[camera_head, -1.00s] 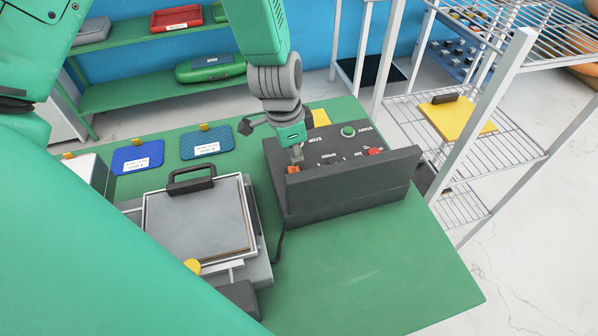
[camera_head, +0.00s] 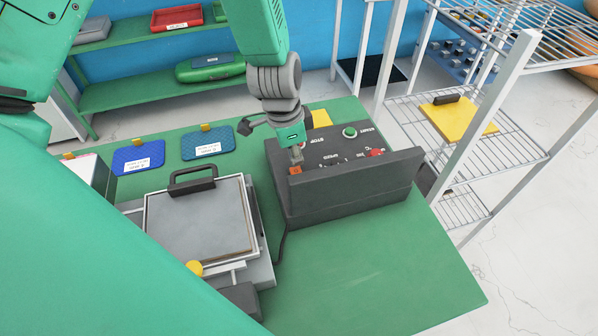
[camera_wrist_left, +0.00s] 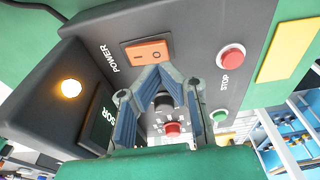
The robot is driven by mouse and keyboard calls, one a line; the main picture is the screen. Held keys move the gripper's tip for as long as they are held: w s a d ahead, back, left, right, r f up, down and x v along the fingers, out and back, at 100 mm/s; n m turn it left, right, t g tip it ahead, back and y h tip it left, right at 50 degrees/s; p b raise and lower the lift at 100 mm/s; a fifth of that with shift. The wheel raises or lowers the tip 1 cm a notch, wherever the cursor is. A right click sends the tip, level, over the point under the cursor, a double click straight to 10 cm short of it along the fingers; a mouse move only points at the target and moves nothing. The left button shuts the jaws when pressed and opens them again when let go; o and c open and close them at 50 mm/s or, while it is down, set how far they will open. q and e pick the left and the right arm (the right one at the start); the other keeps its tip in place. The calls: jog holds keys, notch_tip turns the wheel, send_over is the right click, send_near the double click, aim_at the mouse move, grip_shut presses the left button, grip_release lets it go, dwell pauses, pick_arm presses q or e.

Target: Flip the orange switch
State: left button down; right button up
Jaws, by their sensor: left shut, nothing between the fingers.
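The orange rocker switch (camera_wrist_left: 146,51), marked with a line and a circle, sits beside the word POWER on the dark control box in the left wrist view. It also shows small in the head view (camera_head: 295,170), at the box's left end. My left gripper (camera_head: 297,160) points down at the switch from behind. Its fingertips (camera_wrist_left: 155,70) are together and empty, right at the switch's lower edge in the wrist view. I cannot tell whether they touch it. My right gripper is out of view.
The control box (camera_head: 345,200) also carries a red STOP button (camera_wrist_left: 231,57), a green START button (camera_head: 348,131) and a lit amber lamp (camera_wrist_left: 70,89). A press with a black handle (camera_head: 191,180) stands left of it. The green table (camera_head: 400,270) is clear in front.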

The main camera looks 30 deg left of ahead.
pick_arm(q)
jog(key=shift+a+f, duration=0.3)
jog(key=shift+a, duration=0.1)
jog(key=shift+d+f+b, duration=0.25)
jog(key=shift+d+b, duration=0.1)
jog(key=shift+d, duration=0.15)
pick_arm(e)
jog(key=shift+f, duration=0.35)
pick_arm(q)
jog(key=shift+f, duration=0.1)
jog(key=shift+a+f, duration=0.3)
jog(key=shift+a, duration=0.1)
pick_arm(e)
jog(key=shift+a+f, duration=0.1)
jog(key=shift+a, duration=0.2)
pick_arm(q)
jog(key=shift+d+f+b, duration=0.25)
jog(key=shift+b, duration=0.1)
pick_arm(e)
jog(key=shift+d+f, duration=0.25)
